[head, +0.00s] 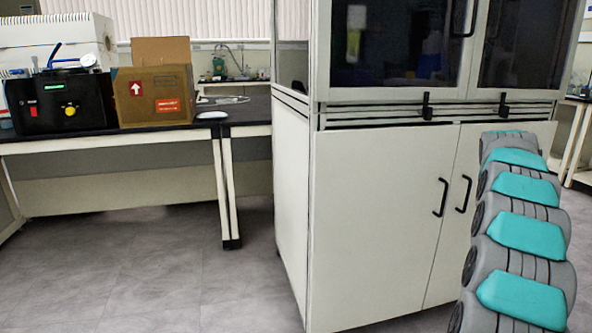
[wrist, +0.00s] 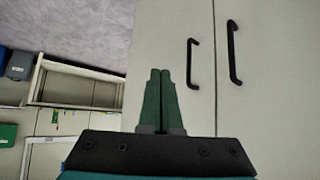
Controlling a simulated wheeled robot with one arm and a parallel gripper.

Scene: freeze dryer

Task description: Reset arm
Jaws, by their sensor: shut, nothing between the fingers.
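My arm, grey with teal covers, rises along the right side of the head view. My gripper (wrist: 160,78) shows in the wrist view with its two green fingers together and nothing between them. It points toward pale cabinet doors with black handles and appears apart from them. My gripper's fingers do not show in the head view.
A tall white cabinet (head: 380,215) with dark glass upper doors stands close ahead. A black-topped bench (head: 110,139) at left carries a black device (head: 62,103) and an open cardboard box (head: 155,93). The grey floor (head: 150,270) at left is clear.

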